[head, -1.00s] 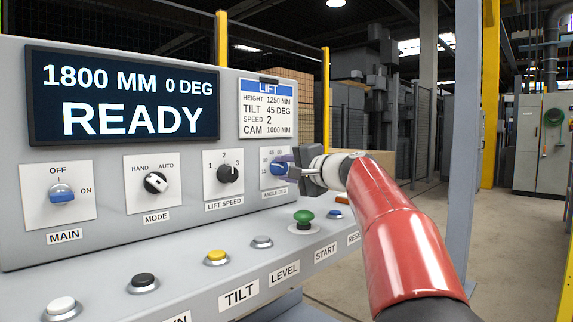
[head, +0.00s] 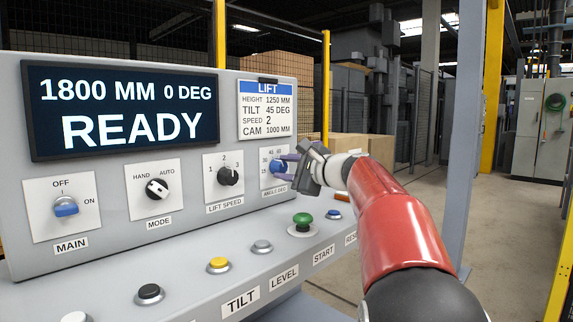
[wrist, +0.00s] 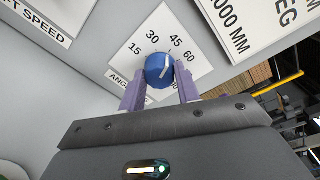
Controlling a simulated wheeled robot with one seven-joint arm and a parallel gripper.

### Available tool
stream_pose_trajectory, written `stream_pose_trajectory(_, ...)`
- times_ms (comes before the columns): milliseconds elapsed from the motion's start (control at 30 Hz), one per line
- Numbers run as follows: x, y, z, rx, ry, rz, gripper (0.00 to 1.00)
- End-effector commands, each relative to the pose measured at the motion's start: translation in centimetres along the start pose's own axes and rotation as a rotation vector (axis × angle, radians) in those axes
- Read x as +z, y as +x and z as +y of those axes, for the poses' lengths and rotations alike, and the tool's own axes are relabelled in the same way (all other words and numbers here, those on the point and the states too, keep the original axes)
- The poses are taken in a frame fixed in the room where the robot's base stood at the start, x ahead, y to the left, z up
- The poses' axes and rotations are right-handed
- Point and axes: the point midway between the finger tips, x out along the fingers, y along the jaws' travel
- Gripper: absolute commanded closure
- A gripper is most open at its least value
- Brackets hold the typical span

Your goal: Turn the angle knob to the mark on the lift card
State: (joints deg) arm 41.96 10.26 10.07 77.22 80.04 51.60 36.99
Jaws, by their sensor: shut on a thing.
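The blue angle knob (head: 278,167) sits on a white plate at the right end of the upright panel. In the wrist view the knob (wrist: 157,68) has a white pointer line on the side of the 45 and 60 marks; its exact setting is hard to read. My gripper (head: 285,169) is shut on the knob, and its purple fingers (wrist: 160,82) stand on either side of it. The lift card (head: 266,112) above reads tilt 45 DEG, height 1250 MM, speed 2, cam 1000 MM.
The display (head: 125,111) reads 1800 MM, 0 DEG, READY. The speed knob (head: 228,176), mode knob (head: 157,188) and main switch (head: 65,206) are to the left. The green start button (head: 303,221) and other buttons lie on the ledge below my gripper.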

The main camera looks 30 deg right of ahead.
Motion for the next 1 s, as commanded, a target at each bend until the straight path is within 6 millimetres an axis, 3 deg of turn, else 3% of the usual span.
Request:
stream_pose_trajectory(533, -0.14, 0.01, 0.10, 0.003, 0.027, 0.000, 0.91)
stream_pose_trajectory(567, -0.14, 0.01, 0.10, 0.003, 0.027, 0.000, 0.67)
stream_pose_trajectory(700, -0.12, 0.01, 0.08, 0.003, 0.026, -0.001, 0.48)
stream_pose_trajectory(1000, -0.05, -0.09, 0.03, 0.002, 0.025, -0.001, 0.46)
